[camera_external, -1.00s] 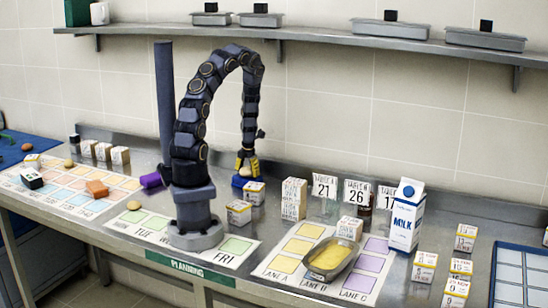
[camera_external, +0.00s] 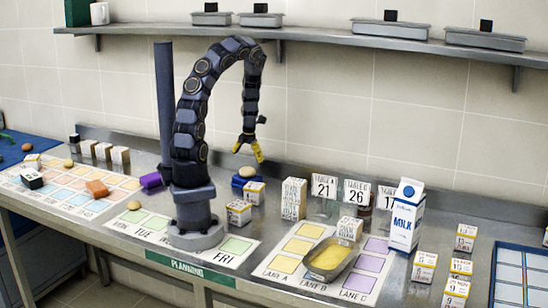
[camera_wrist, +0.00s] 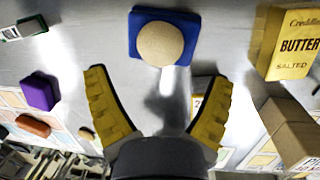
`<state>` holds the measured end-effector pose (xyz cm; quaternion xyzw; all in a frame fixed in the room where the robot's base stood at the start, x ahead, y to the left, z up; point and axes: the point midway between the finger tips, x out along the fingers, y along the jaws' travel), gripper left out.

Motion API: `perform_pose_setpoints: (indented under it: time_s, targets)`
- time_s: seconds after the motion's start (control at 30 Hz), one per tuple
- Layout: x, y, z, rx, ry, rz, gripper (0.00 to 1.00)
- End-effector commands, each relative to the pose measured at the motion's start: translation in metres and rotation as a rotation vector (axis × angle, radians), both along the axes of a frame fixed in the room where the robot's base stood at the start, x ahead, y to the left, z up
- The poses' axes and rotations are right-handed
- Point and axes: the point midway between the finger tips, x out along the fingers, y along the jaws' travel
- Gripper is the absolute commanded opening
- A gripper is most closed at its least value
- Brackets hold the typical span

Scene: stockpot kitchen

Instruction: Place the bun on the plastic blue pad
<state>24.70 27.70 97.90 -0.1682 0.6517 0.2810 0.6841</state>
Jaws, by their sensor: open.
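The round tan bun (camera_external: 248,171) rests on the blue pad (camera_external: 238,181) on the steel counter, just right of my arm's base. In the wrist view the bun (camera_wrist: 160,44) sits near the middle of the square blue pad (camera_wrist: 186,20), with blue showing around it. My gripper (camera_external: 249,148) is open and empty, raised above the bun and apart from it. Its yellow fingers (camera_wrist: 158,112) are spread wide in the wrist view, with nothing between them.
A box (camera_external: 255,193) stands close in front of the pad. A tall box (camera_external: 293,198), a metal tub (camera_external: 329,260) and a milk carton (camera_external: 406,215) stand to the right. A butter box (camera_wrist: 294,42) shows in the wrist view.

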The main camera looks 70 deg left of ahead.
Motion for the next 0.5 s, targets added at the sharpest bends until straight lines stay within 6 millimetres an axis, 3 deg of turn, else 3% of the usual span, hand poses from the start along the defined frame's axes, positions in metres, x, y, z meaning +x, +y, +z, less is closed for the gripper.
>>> perform_pose_setpoints:
  time_s: [0.2, 0.5]
  targets:
    - [0.000, -0.005, 0.039, 0.007, -0.001, 0.001, 0.83]
    - [0.000, -0.010, 0.060, 0.002, 0.001, 0.002, 0.83]
